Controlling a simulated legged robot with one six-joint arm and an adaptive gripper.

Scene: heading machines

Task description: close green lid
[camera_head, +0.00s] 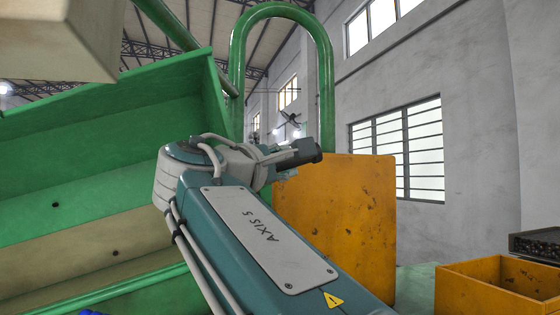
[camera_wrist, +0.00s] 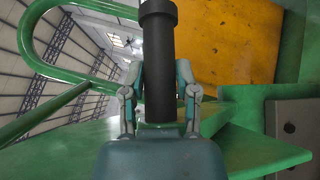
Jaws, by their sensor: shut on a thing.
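The green lid (camera_head: 95,185) stands raised and tilted at the left of the head view, with its broad inner face visible. A green surface, which looks like part of it, also shows in the wrist view (camera_wrist: 60,150). My gripper (camera_wrist: 160,75) is shut on a dark cylindrical handle (camera_wrist: 159,50), with one finger on each side. In the head view the handle (camera_head: 300,152) sticks out to the right beyond the end of my arm. My arm hides most of the gripper there, and I cannot see how the handle joins the lid.
A bent green tube (camera_head: 327,85) rises behind my arm. An open orange bin (camera_head: 490,290) and a dark tray (camera_head: 535,245) are at the lower right. A beige block (camera_head: 60,35) overhangs the upper left.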

